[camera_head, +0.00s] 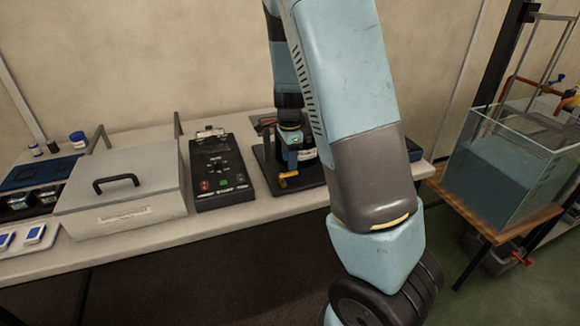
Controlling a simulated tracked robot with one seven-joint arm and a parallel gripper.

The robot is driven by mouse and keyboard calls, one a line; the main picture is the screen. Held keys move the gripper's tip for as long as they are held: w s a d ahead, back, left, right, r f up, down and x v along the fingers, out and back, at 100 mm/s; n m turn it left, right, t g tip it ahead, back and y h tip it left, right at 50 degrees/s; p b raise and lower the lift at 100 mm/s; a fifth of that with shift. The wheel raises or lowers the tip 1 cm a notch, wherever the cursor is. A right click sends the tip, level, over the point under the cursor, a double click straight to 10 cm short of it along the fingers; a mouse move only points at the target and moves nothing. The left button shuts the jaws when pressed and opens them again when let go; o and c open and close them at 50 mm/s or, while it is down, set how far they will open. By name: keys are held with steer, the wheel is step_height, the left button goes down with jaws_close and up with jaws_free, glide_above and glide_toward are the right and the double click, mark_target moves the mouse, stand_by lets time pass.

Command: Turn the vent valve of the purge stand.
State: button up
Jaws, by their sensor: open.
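The purge stand (315,179) is a dark base with fittings on the bench, right of the black control box. A small yellow handle (289,177), which looks like the vent valve's, shows low at its front left. My gripper (291,153) points down over the stand, directly above and close to the yellow handle. It is open; the fingers are small and dark here, and I cannot tell whether they touch the handle or are around it. A pale cylindrical part (308,155) stands just behind and right of the gripper. My forearm hides the stand's right part.
Left on the bench are a grey lidded box (122,190) with a black handle and a black control box (219,170) with a clipboard behind. A glass water tank (512,165) stands on a wooden table at right. Dark floor lies in front of the bench.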

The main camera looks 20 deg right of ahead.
mark_target(290, 173)
step_height(290, 173, up, 10)
steer(key=shift+f, duration=0.15)
stand_by(0.6)
steer(key=s+r+n+t, duration=0.2)
steer(key=s+r+n, duration=0.3)
steer(key=s, duration=0.3)
steer(key=s+a+r+n+t, duration=0.1)
steer(key=s+r+n, duration=0.4)
steer(key=s+n, duration=0.2)
steer(key=s+a+r+n+t, duration=0.1)
steer(key=s+r+n+t, duration=0.1)
steer(key=s+r+n, duration=0.4)
steer(key=s, duration=0.5)
steer(key=shift+t, duration=0.3)
